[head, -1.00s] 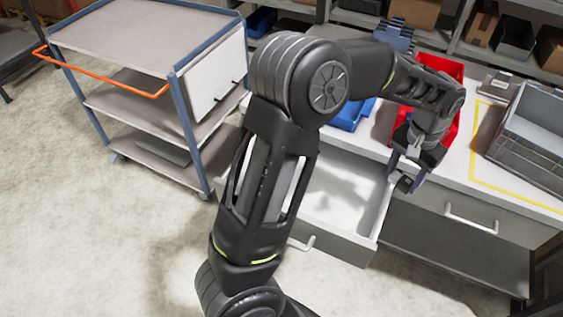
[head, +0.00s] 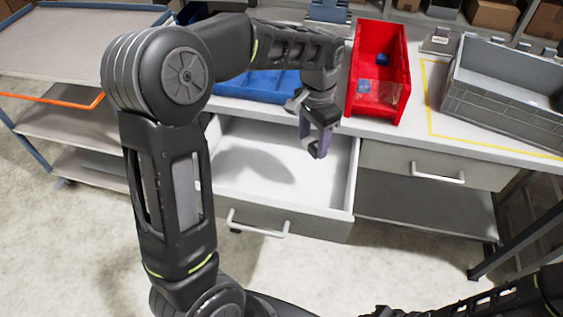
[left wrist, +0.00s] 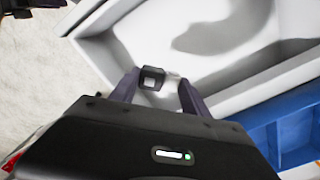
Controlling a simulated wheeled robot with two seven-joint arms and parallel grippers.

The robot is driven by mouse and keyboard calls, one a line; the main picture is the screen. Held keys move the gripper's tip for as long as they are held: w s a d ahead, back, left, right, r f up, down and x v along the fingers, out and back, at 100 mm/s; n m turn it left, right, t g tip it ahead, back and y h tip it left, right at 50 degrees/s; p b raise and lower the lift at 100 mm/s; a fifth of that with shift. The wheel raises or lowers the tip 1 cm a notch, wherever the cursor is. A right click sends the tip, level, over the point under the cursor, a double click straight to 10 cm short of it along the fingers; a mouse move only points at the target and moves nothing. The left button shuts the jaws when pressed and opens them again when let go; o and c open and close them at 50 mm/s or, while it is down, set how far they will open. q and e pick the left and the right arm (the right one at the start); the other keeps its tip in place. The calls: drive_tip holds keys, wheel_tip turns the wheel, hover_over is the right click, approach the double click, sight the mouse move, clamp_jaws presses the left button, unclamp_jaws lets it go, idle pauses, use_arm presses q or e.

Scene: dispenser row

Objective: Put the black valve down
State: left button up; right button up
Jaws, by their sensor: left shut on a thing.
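My left gripper (head: 314,146) is over the right part of the open, white-lined drawer (head: 285,180). In the left wrist view, the small black valve (left wrist: 152,76), with a pale grey middle, is between the fingers of my left gripper (left wrist: 160,88), against the left finger. The gripper is shut on it. In the head view I cannot pick the valve out from the dark fingers. The drawer's visible floor holds only a shadow. My right arm comes in at the bottom right of the head view; its gripper (head: 383,311) is cut by the bottom edge.
A red bin (head: 362,98) with small blue pieces and a blue tray (head: 255,84) stand on the worktop behind the drawer. A grey crate (head: 500,108) stands at the right, by a yellow outline. A shelf cart (head: 75,140) stands at the left.

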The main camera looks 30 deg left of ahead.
use_arm(q)
drive_tip(key=s+a+f+m+b, duration=0.3)
drive_tip(key=s+a+m+b, duration=0.3)
drive_tip(key=m, duration=0.3)
drive_tip(key=shift+s+a+f, duration=0.3)
drive_tip(key=shift+s+a, duration=0.35)
drive_tip(key=shift+a, duration=0.15)
hover_over(272, 188)
drive_tip(key=shift+f+b, duration=0.35)
drive_tip(key=shift+f, duration=2.15)
drive_tip(key=shift+f, duration=2.5)
